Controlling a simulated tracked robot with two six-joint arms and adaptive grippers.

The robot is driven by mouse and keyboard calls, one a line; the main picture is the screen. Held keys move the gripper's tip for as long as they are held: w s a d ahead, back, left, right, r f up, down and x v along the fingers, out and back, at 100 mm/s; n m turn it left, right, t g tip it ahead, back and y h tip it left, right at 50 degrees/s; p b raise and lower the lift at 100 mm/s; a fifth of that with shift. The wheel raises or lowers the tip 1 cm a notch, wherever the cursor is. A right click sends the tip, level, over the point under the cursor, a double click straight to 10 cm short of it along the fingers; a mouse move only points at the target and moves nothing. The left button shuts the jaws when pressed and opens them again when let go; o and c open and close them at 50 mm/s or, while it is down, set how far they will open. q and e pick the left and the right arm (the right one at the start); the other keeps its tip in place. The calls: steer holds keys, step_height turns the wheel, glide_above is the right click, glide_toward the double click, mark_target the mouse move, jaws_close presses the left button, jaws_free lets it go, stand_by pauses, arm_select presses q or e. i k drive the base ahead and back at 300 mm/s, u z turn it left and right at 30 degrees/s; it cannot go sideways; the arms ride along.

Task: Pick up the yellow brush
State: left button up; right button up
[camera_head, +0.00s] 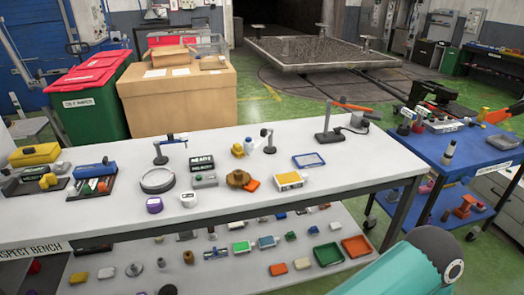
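I cannot tell for sure which thing is the yellow brush. A small yellow object (237,150) stands on the white bench beside a white and blue bottle (249,146). A larger yellow case (35,154) and a small yellow block (48,181) are at the bench's left end. Another small yellow piece (484,113) shows on the blue cart at the right. None of these shows clear bristles. Neither of my grippers is in view. Only a teal link of one of my arms shows at the bottom right.
The white bench (330,184) holds a grey ring, a brown gear-like part (237,178), a blue-rimmed tray (308,160) and small stands. Its lower shelf has several parts and trays. A blue cart (440,150) stands right; a cardboard box (180,100) and red-lidded bin (88,105) stand behind.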

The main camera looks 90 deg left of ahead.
mark_target(237, 151)
steer(key=z, duration=0.8)
steer(key=i, duration=0.15)
steer(key=u, duration=3)
steer(key=k, duration=0.5)
steer(key=u, duration=0.45)
steer(key=i, duration=0.5)
steer(key=z, duration=0.35)
